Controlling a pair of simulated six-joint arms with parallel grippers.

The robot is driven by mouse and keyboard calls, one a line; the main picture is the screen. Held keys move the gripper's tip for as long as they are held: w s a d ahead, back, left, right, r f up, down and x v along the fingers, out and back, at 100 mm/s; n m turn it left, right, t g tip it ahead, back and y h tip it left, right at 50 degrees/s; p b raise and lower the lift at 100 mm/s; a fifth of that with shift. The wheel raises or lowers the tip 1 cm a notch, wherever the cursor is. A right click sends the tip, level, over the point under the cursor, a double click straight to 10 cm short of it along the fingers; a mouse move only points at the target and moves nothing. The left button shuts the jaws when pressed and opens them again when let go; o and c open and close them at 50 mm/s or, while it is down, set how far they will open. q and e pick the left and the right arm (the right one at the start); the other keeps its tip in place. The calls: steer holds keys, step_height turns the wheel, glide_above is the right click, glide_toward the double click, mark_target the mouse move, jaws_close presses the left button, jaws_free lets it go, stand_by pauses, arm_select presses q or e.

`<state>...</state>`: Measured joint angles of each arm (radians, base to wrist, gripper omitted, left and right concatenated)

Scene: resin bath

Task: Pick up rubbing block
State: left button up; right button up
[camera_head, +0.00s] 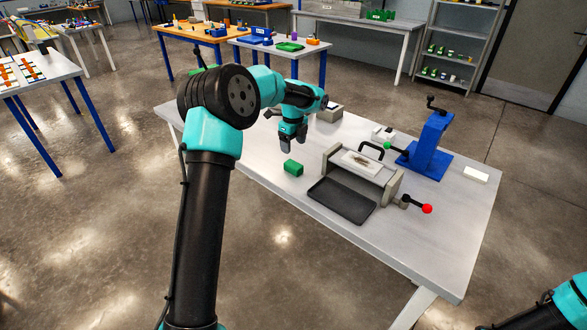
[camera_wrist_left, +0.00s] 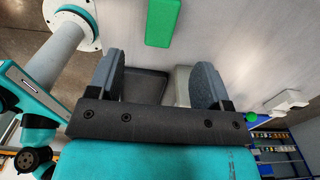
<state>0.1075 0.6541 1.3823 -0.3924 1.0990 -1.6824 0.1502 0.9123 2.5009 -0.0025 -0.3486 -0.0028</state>
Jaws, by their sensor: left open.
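A green block (camera_head: 293,167), which looks like the rubbing block, lies on the light grey table (camera_head: 240,150) to the left of the black tray. My left gripper (camera_head: 292,143) points down above the table, a little behind the block and apart from it. In the left wrist view the left gripper (camera_wrist_left: 158,78) has its two fingers spread with nothing between them. The green block (camera_wrist_left: 163,22) shows there past the fingertips, at the top of the picture. My right gripper is out of view.
A black tray (camera_head: 340,202) lies in front of a grey frame with a red-knobbed handle (camera_head: 427,208). A blue stand with a crank (camera_head: 428,148) rises at the back right. A white block (camera_head: 476,174) lies near the right edge.

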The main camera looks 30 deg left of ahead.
mark_target(294, 164)
arm_select(q)
step_height(294, 164, down, 5)
steer(key=shift+f, duration=0.15)
steer(key=shift+f, duration=0.1)
steer(key=shift+f, duration=2.5)
steer(key=shift+c, duration=0.4)
steer(key=c, duration=0.9)
